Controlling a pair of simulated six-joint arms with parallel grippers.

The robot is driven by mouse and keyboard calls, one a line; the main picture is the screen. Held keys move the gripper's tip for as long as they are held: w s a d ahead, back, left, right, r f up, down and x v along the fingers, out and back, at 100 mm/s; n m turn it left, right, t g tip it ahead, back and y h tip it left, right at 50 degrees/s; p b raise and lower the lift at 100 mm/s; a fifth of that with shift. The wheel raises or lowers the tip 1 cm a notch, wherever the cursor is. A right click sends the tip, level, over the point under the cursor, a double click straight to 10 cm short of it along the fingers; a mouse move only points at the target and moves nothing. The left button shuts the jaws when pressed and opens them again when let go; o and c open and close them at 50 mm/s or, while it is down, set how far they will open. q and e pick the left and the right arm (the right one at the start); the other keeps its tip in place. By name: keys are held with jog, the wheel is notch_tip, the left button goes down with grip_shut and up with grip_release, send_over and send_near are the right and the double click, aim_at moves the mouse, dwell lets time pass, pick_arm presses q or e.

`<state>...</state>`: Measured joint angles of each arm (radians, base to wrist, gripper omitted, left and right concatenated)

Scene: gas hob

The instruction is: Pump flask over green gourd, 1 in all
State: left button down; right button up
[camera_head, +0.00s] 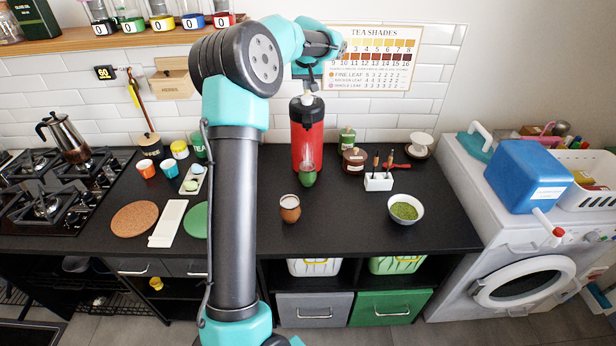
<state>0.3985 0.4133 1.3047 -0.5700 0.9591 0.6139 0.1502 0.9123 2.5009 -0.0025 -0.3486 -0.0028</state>
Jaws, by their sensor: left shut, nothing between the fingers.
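The red pump flask (299,142) with a black top stands upright at the back of the dark counter, near the tiled wall. The green gourd (308,179) stands directly in front of the flask, below its top. Something pale shows just above the gourd's rim, too small to make out. My left gripper (308,87) is shut and empty, pointing down right above the flask's top; I cannot tell whether it touches. My left arm crosses the middle of the view. My right gripper is not in view.
A brown gourd (290,214) stands nearer the front edge. A white bowl of green powder (406,208), a small white holder (378,182) and a brown lidded pot (354,160) are to the right. The gas hob (45,195) is at left. The counter's front right is clear.

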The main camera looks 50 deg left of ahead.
pick_arm(q)
notch_tip(320, 180, up, 5)
jog(key=shift+r, duration=0.1)
dwell(0.5)
dwell(0.3)
